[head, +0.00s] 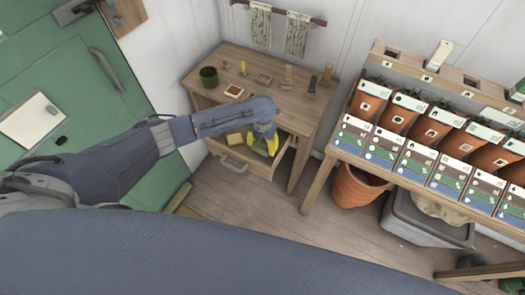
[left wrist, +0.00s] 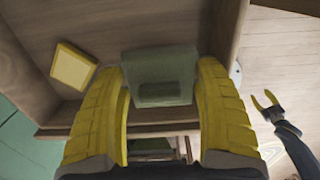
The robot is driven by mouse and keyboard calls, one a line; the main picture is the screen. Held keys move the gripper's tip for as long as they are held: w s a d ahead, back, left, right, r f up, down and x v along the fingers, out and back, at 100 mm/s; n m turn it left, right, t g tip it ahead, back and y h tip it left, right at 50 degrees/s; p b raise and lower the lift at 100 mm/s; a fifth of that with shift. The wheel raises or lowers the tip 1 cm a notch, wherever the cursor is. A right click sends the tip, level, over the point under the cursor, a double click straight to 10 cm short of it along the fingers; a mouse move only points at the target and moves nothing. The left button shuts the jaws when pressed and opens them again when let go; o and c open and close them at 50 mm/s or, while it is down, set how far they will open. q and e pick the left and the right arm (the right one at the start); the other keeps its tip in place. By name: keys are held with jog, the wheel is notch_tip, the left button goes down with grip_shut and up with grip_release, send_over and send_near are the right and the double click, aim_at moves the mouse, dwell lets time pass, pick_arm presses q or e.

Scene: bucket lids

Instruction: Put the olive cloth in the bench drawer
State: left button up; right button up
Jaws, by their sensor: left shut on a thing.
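The bench drawer (head: 249,160) is pulled open under the wooden workbench. My left gripper (head: 266,146) reaches down over the drawer from above. In the left wrist view my left gripper (left wrist: 162,110) is shut on the folded olive cloth (left wrist: 160,65), with one yellow finger on each side. The cloth is between the drawer walls (left wrist: 228,30); I cannot tell whether it touches the drawer floor. In the head view the cloth is mostly hidden by the gripper. My right gripper (left wrist: 264,101) shows small at the right of the left wrist view, its yellow fingers spread apart and empty.
A yellow block (left wrist: 72,67) lies in the drawer near the cloth. A dark green pot (head: 208,76) and several small items stand on the benchtop (head: 225,57). At right is a table with several terracotta pots (head: 402,112). The floor (head: 270,210) before the drawer is clear.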

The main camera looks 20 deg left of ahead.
aim_at(262, 141)
pick_arm(q)
jog(key=shift+f, duration=2.4)
jog(key=shift+f, duration=0.1)
jog(key=o, duration=0.9)
notch_tip(262, 141, up, 12)
jog(key=shift+r, duration=0.1)
